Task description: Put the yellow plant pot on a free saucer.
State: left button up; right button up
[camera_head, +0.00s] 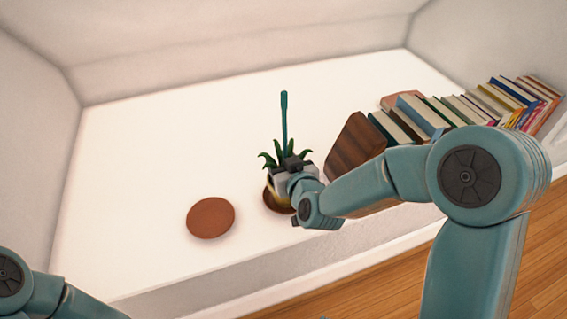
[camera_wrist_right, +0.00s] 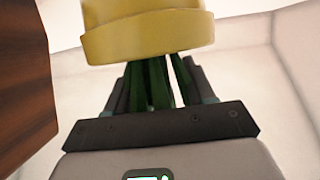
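The yellow plant pot (camera_head: 271,191) with green leaves stands at the centre of the white surface. A brown round rim, apparently a saucer (camera_head: 279,209), shows beneath it. A bare brown saucer (camera_head: 210,218) lies to its left. My right gripper (camera_head: 291,171) is at the plant, partly covering the pot. In the right wrist view the yellow pot (camera_wrist_right: 150,35) appears at the top, with leaves between the two parted fingers of the right gripper (camera_wrist_right: 160,75). The fingertips are partly hidden, and no firm hold shows. My left gripper is out of view; only its arm shows.
A thin teal rod (camera_head: 284,118) rises behind the plant; its foot is hidden. A brown wooden block (camera_head: 356,145) and a row of several books (camera_head: 470,108) stand to the right. The left and back of the white surface (camera_head: 150,150) are clear. Walls close it in.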

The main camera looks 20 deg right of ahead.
jog(key=shift+r, duration=0.3)
jog(key=p+v, duration=0.2)
jog(key=v, duration=0.3)
jog(key=shift+s+r, duration=0.1)
jog(key=shift+s, duration=0.05)
pick_arm(q)
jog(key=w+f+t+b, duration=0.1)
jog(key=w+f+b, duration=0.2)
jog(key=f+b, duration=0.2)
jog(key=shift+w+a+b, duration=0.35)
jog(key=shift+b, duration=0.65)
pick_arm(e)
jog(key=v, duration=0.6)
jog(key=shift+s, duration=0.35)
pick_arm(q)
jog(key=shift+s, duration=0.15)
pick_arm(e)
jog(key=shift+s, duration=0.1)
